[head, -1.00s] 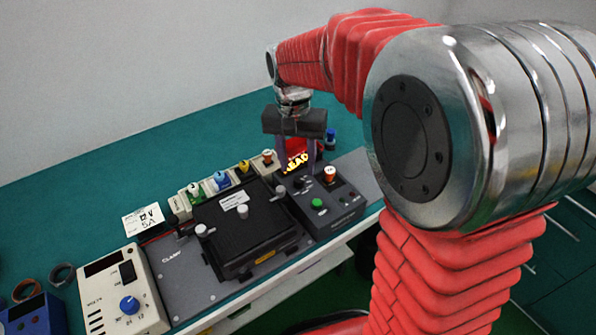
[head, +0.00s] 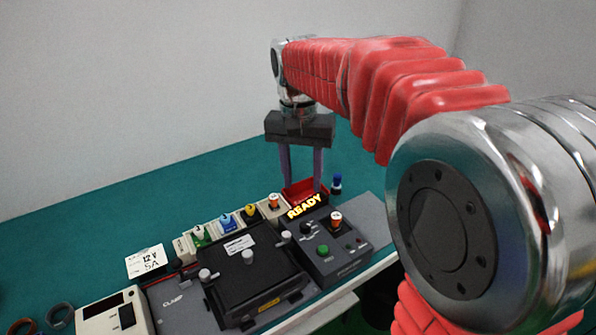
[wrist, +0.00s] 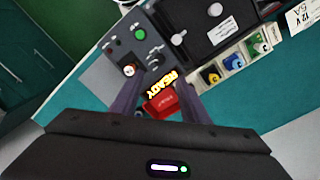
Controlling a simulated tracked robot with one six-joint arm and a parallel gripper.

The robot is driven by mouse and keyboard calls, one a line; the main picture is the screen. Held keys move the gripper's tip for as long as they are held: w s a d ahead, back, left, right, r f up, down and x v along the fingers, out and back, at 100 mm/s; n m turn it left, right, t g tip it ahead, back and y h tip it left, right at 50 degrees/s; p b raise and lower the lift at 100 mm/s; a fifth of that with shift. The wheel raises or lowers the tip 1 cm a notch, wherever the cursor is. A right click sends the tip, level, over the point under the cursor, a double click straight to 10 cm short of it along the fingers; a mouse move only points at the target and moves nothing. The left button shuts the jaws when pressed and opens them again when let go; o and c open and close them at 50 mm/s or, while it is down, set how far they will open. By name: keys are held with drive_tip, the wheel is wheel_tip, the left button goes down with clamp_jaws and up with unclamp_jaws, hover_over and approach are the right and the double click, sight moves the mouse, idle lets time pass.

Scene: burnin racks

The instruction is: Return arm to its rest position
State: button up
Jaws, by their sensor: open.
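My gripper (head: 302,188) is open and empty, pointing down above the back edge of the grey control unit, with its two fingers apart. In the wrist view my gripper (wrist: 158,100) shows both fingers over the area of the red tray (wrist: 160,106) and the lit READY display (wrist: 163,84). My red-sleeved arm reaches in from the right. The red tray (head: 297,190) is partly hidden behind the fingers and the display (head: 305,206).
A control unit (head: 345,262) with a green button stands right of a black clamped box (head: 245,285). Several coloured connectors line the back. A 12V 5A card (head: 146,261) lies left. A blue-capped item (head: 337,183) stands behind. The green table (head: 90,225) is clear at the back.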

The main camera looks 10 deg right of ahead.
drive_tip(key=s+d+f+n+t, duration=0.1)
drive_tip(key=s+n+t, duration=0.4)
drive_tip(key=s, duration=1.4)
drive_tip(key=shift+f+n+t+y, duration=0.3)
drive_tip(key=shift+f+t, duration=0.1)
drive_tip(key=shift+f, duration=0.3)
idle(0.8)
